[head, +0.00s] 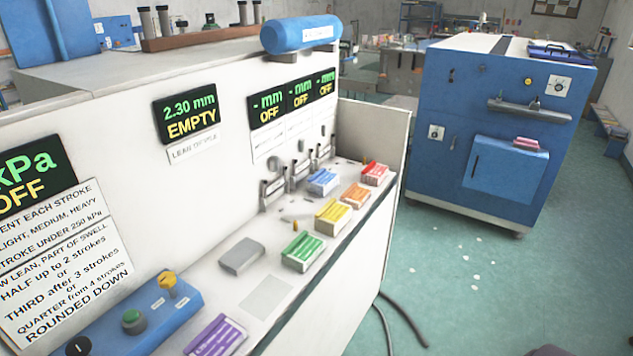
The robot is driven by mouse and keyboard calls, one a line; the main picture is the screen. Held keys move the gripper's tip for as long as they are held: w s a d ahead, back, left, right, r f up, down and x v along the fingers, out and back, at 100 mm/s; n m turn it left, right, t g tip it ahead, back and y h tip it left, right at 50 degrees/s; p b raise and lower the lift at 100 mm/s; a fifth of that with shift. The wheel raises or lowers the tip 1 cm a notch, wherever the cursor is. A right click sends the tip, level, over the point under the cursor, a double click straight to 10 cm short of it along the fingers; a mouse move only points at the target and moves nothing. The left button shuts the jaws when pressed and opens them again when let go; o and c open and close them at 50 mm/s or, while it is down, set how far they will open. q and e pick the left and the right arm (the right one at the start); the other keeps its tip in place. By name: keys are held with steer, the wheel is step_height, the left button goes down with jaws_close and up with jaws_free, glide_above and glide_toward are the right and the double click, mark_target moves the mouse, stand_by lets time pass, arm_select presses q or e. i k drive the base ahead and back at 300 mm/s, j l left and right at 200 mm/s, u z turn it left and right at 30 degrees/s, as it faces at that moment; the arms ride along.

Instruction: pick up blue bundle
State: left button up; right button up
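The blue bundle (323,181), a small block with a pale label, lies on the narrow white ledge of the bench, near its far end. It is close to the metal clamps along the panel, and nothing covers its top. Neither of my grippers is in view.
Red (375,172), orange (355,195), yellow (332,217), green (303,251) and purple (216,337) bundles lie along the ledge with a grey block (242,256). A blue control box (140,318) with knobs is nearer. A blue cabinet (500,130) stands right; floor between is mostly clear.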

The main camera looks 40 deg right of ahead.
mark_target(320, 184)
steer(key=z, duration=0.4)
steer(key=l+z, duration=0.15)
steer(key=z, duration=0.25)
steer(key=i+z, duration=0.1)
steer(key=z, duration=0.35)
